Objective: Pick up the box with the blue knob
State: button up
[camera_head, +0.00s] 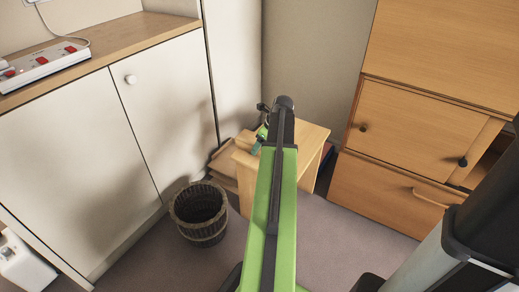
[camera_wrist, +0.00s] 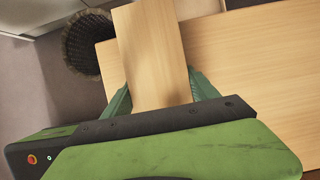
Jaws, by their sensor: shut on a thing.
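A light wooden box (camera_wrist: 152,45) stands between the two green fingers of my gripper (camera_wrist: 160,98) in the wrist view, one finger at each side. My gripper is shut on it. No blue knob shows on the faces in sight, so I cannot confirm which box it is. A wider wooden top (camera_wrist: 245,55) lies below and behind it. In the head view my gripper (camera_head: 261,138) is over the small wooden table (camera_head: 309,135), and my arm hides much of that area, so the held box is hard to make out there.
A dark wicker basket (camera_head: 200,212) stands on the floor left of the small table. A white cabinet (camera_head: 95,135) with a wooden top carrying a power strip (camera_head: 45,63) is at left. A wooden bureau (camera_head: 420,125) is at right. Some carpet (camera_head: 345,225) is clear.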

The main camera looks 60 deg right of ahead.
notch_tip(320, 180, up, 4)
jog(key=p, duration=0.4)
jog(key=shift+r, duration=0.1)
jog(key=s+d+r+p, duration=0.4)
jog(key=s+r+p, duration=0.2)
jog(key=s, duration=0.4)
jog(key=shift+s+d+r+p, duration=0.3)
jog(key=shift+s+r+p, duration=0.1)
jog(key=shift+p, duration=0.1)
